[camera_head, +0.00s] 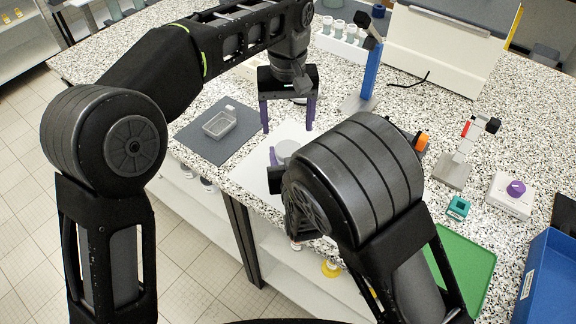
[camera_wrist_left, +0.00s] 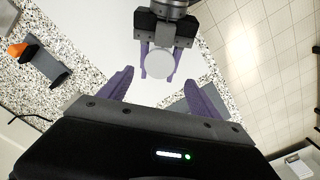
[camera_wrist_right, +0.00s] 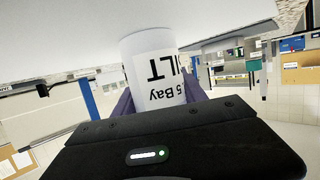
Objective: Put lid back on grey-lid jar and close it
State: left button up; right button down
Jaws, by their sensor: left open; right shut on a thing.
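The jar (camera_wrist_right: 158,75) is white with a label reading SILT and 5 Bay, upside down in the right wrist view. My right gripper (camera_wrist_left: 160,62) is shut around its side, over the white mat (camera_head: 256,172). A round grey top, seemingly the grey lid (camera_head: 287,149), shows on the jar; it also shows as a pale disc in the left wrist view (camera_wrist_left: 160,66). I cannot tell how firmly it sits. My left gripper (camera_head: 287,129) is open and empty, fingers pointing down, beyond the jar in the head view. My right arm hides part of the jar there.
A blue-posted stand (camera_head: 371,75), a grey stand (camera_head: 453,171) and a white device with a purple knob (camera_head: 511,195) are to the right. A jar rack (camera_head: 341,45) stands behind.

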aim_at(288, 148)
pick_arm(q)
jog(key=shift+s+d+n, duration=0.1)
jog(key=shift+n, duration=0.3)
jog(key=shift+f, duration=4.05)
jog(key=c, duration=1.5)
jog(key=o, duration=1.6)
